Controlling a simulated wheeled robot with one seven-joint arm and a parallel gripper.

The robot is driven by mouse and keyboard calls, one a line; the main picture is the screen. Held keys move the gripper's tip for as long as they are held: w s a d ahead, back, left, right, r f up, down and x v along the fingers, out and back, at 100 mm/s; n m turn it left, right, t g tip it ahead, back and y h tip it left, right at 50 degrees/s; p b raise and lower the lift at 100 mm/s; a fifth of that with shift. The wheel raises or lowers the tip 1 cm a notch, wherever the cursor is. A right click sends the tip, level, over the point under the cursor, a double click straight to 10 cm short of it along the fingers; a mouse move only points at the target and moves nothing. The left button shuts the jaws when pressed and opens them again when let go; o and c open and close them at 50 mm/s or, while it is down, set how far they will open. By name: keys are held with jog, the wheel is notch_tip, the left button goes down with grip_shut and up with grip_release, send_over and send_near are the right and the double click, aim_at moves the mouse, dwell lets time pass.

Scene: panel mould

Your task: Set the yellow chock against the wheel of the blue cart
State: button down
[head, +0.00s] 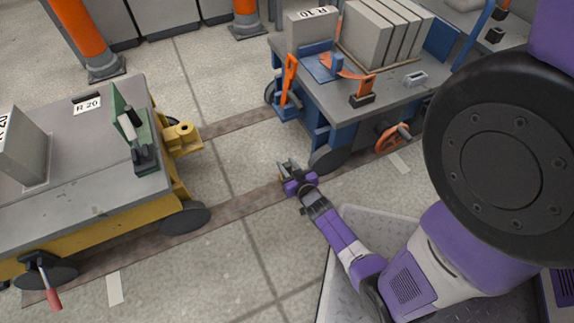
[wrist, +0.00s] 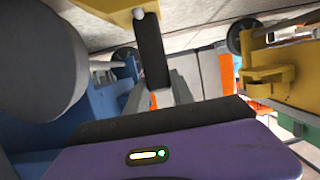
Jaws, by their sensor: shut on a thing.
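The blue cart (head: 335,135) stands right of centre in the head view. Its near dark wheel (head: 326,160) rests at the rail strip. My gripper (head: 288,170) is low, just left of that wheel, and shut on the yellow chock (head: 282,178), which is mostly hidden by the fingers. In the wrist view the chock (wrist: 108,18) shows at the top with a pale knob, at a dark finger of my gripper (wrist: 153,60). The large grey wheel (wrist: 35,60) is close at left there. I cannot tell whether chock and wheel touch.
A yellow cart (head: 120,215) with grey top stands at left on the same rail strip (head: 235,205). Floor between the carts is clear. The blue cart carries grey panels (head: 370,35) and an orange handwheel (head: 392,138) on its side. Orange posts (head: 78,35) stand behind.

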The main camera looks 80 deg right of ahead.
jog(key=shift+f, duration=0.5)
jog(key=c, duration=1)
grip_release()
jog(key=shift+f, duration=0.1)
jog(key=p+v, duration=0.3)
jog(key=v, duration=0.3)
jog(key=shift+s+a+r, duration=0.1)
jog(key=shift+r, duration=0.2)
jog(key=shift+s+a+r, duration=0.1)
jog(key=shift+s+a, duration=0.35)
jog(key=shift+a, duration=0.05)
jog(key=shift+d, duration=0.1)
